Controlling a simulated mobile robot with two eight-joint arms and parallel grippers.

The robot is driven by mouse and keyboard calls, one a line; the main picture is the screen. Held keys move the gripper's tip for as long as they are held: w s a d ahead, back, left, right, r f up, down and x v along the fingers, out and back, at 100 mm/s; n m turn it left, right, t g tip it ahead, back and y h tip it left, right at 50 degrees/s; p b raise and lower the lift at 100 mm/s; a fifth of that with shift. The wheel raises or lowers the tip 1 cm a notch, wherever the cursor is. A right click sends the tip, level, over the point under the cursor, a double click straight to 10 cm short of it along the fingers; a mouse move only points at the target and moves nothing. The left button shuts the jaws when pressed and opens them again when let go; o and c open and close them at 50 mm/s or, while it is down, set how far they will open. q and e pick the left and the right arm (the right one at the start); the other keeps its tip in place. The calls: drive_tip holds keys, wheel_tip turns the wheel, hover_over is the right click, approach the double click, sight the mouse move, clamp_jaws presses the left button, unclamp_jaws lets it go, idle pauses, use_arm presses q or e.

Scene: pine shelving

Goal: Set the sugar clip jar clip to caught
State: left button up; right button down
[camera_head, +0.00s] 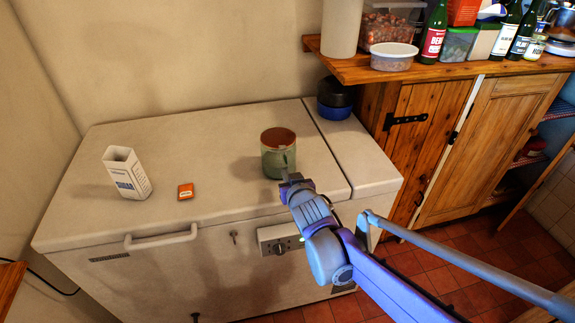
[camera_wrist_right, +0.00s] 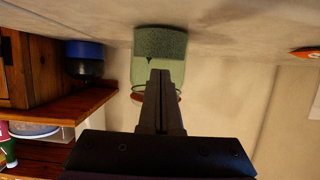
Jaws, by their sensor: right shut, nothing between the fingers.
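The clip jar (camera_head: 276,162) is a greenish jar with a reddish-brown top, standing upright on the white chest lid. It also shows upside down in the right wrist view (camera_wrist_right: 143,75), with an orange band and thin wire near its top, partly behind my fingers. I cannot tell how its clip sits. My right gripper (camera_head: 285,179) is shut and empty, its fingertips at the near side of the jar. In the right wrist view the fingers (camera_wrist_right: 161,76) overlap the jar; I cannot tell whether they touch it. My left gripper is out of view.
A white sugar carton (camera_head: 127,174) and a small orange packet (camera_head: 186,191) stand left on the chest lid (camera_head: 215,150). A dark and blue container (camera_head: 335,99) is at the back right. A wooden shelf (camera_head: 352,68) with bottles and tubs is beyond it.

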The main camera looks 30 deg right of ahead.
drive_tip(key=shift+w+f, duration=0.25)
drive_tip(key=shift+f, duration=0.2)
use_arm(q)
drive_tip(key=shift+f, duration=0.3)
use_arm(e)
drive_tip(key=shift+r, duration=0.1)
drive_tip(key=shift+r+p, duration=0.6)
drive_tip(key=shift+r, duration=0.25)
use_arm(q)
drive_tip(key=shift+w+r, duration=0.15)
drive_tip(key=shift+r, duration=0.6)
use_arm(e)
drive_tip(key=shift+s, duration=0.1)
